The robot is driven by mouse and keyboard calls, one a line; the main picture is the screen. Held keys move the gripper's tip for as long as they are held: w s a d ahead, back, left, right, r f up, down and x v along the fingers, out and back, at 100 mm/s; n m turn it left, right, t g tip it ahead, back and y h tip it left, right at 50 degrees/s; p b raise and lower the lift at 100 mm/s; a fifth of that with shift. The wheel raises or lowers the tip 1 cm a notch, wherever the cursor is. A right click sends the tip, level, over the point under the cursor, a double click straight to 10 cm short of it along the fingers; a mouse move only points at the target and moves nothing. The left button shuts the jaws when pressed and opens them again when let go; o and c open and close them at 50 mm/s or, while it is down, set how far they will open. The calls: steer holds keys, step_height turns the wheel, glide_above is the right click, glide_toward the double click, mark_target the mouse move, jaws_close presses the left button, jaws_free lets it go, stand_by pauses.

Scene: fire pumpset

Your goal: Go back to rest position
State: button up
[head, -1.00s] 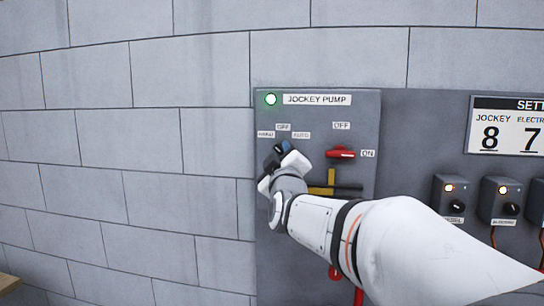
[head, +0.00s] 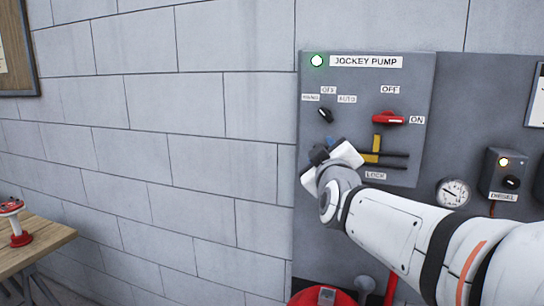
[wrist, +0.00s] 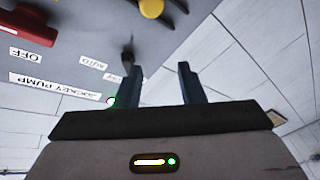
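My gripper (head: 322,156) is in front of the grey jockey pump panel (head: 415,75), below and apart from the black selector knob (head: 326,115). In the wrist view my gripper (wrist: 162,84) shows two dark fingers spread apart with nothing between them. The knob also shows in the wrist view (wrist: 128,60), near the left finger. My white arm reaches in from the lower right of the head view. The green lamp (head: 317,60) at the panel's top left is lit.
A red switch handle (head: 390,118) points toward the ON label. A yellow lever (head: 377,148) sits below it. A gauge (head: 453,193) and a diesel control box (head: 503,172) are at right. A wooden table (head: 40,243) stands at left. The block wall between is clear.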

steer(key=s+f+m+g+y, duration=0.15)
steer(key=s+f+g, duration=0.35)
steer(key=f, duration=0.6)
steer(key=s+d+f+m+g, duration=0.1)
steer(key=s+f+m+g, duration=0.5)
steer(key=s+f+g, duration=0.5)
steer(key=s+f+h, duration=0.1)
steer(key=s+f, duration=0.5)
steer(key=s, duration=0.3)
steer(key=shift+d+f+m, duration=0.2)
steer(key=shift+f+m, duration=0.1)
steer(key=shift+m, duration=0.05)
